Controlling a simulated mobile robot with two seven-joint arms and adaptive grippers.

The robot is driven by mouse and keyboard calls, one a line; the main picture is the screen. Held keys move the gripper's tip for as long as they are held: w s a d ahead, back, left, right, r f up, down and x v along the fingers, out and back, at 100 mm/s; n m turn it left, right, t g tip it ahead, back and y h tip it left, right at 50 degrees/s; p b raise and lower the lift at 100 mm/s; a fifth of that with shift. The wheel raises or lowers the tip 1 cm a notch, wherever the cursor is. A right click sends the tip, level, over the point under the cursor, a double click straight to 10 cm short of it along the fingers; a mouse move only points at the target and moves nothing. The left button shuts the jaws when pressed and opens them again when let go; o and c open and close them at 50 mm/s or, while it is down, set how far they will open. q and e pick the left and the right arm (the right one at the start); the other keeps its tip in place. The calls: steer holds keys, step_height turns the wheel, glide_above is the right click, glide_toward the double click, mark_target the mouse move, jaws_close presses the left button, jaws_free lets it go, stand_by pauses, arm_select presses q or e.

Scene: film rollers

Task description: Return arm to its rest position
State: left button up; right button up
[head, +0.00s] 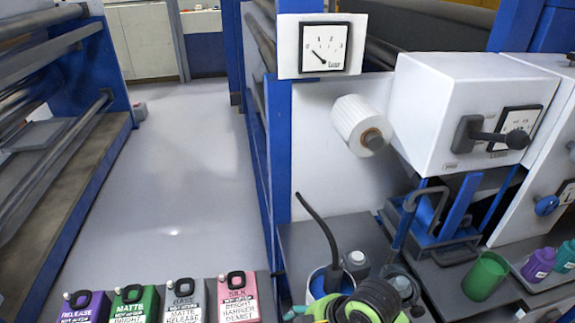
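Neither of my grippers shows in the head view, and I cannot make out either of my arms. What they hold, if anything, is out of sight.
Several labelled jugs, among them a pink one (238,298), stand along the bottom left. A white machine housing (455,110) with a lever stands right. Grey floor (180,190) is clear.

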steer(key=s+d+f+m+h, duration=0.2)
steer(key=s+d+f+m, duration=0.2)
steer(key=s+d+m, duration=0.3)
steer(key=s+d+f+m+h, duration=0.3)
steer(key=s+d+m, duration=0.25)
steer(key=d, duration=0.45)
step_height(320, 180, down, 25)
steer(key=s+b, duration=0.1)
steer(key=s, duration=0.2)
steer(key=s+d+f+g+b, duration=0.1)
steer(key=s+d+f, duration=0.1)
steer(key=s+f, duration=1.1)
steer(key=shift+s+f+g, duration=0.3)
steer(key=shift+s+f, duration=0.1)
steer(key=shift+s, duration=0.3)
